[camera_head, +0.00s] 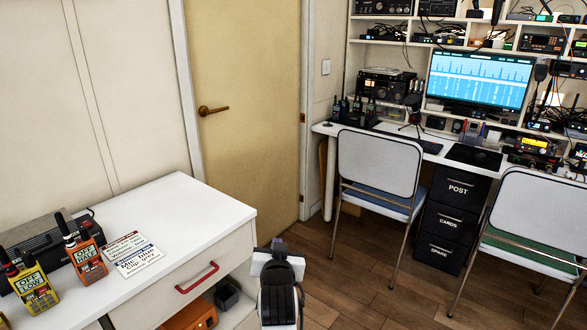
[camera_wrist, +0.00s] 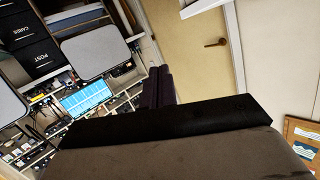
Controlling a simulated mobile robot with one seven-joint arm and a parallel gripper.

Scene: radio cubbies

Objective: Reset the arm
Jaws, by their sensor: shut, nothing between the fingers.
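My arm shows at the bottom middle of the head view, folded up near the right end of the white counter. The tip of my gripper (camera_head: 279,244) shows there as a small dark shape above the white wrist, apart from the counter. In the wrist view, the two dark fingers of my gripper (camera_wrist: 159,86) lie side by side, pressed together and empty. The wrist view is turned over, with the desk and monitor at the lower left.
A white counter (camera_head: 190,210) with a red-handled drawer (camera_head: 197,278) stands at the left, holding a yellow radio (camera_head: 32,286), an orange radio (camera_head: 86,262) and cards (camera_head: 138,263). A closed door (camera_head: 240,120), two chairs (camera_head: 380,165) and a radio desk (camera_head: 330,130) are beyond. Wooden floor (camera_head: 345,275) lies clear between.

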